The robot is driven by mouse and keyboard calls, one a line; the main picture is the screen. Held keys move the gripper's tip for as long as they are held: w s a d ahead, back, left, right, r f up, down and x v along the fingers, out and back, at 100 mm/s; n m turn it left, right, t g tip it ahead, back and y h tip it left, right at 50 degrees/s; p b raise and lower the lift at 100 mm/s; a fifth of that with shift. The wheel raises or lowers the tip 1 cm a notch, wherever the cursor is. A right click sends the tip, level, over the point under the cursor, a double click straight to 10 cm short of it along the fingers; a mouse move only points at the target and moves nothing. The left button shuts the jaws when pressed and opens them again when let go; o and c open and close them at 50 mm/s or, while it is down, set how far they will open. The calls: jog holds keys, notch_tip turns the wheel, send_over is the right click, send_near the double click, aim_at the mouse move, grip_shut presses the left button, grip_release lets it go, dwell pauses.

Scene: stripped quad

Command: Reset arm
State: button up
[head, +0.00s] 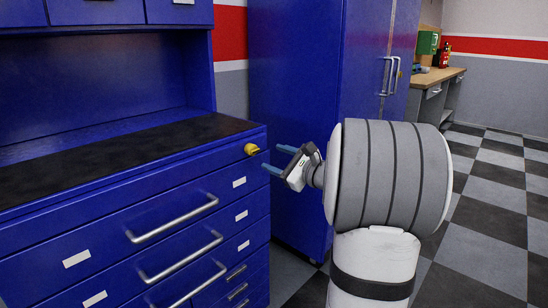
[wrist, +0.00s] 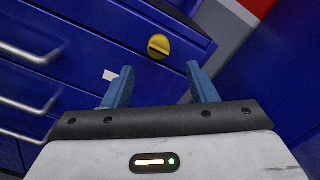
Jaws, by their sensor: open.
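My gripper (head: 280,160) is at the end of my grey and white arm, at the right of the head view. Its two blue fingers are apart and empty, pointing left toward the front corner of a blue drawer cabinet (head: 120,185). In the wrist view, my gripper (wrist: 160,86) shows both fingers spread with nothing between them. A yellow knob (head: 251,149) sits near the cabinet's top right corner, just beyond the fingers. In the wrist view, the yellow knob (wrist: 158,46) shows ahead of the gap, apart from both fingers.
The cabinet has silver drawer handles (head: 178,218) and a dark worktop (head: 120,155). A tall blue locker (head: 300,80) stands behind my gripper. A wooden bench (head: 437,77) with a red extinguisher (head: 444,56) is at the back right. Checkered floor (head: 490,200) is clear at right.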

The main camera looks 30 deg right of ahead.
jog(key=shift+a, duration=0.1)
jog(key=s+a+r+n+g+y+p, duration=0.1)
jog(key=s+a+r+n+g+p, duration=0.15)
jog(key=s+a+n+p, duration=0.35)
jog(key=s+a+r+n+g+p, duration=0.1)
jog(key=s+a+n+g+p, duration=0.2)
jog(key=a, duration=0.5)
jog(key=s+a+r+n+g+y+p, duration=0.1)
jog(key=s+a+r+n+g+p, duration=0.15)
jog(key=a+g+p, duration=0.35)
jog(key=s+r+n+g+h+p, duration=0.1)
jog(key=s+r+n+h+p, duration=0.2)
jog(key=s+n+p, duration=0.3)
jog(key=s+r+n+g+h+p, duration=0.2)
jog(key=s+n+h+p, duration=0.3)
jog(key=s+n, duration=0.3)
jog(key=shift+s+a+r+p, duration=0.2)
jog(key=shift+s+r+p, duration=0.3)
jog(key=shift+s+p, duration=0.5)
jog(key=shift+s, duration=0.2)
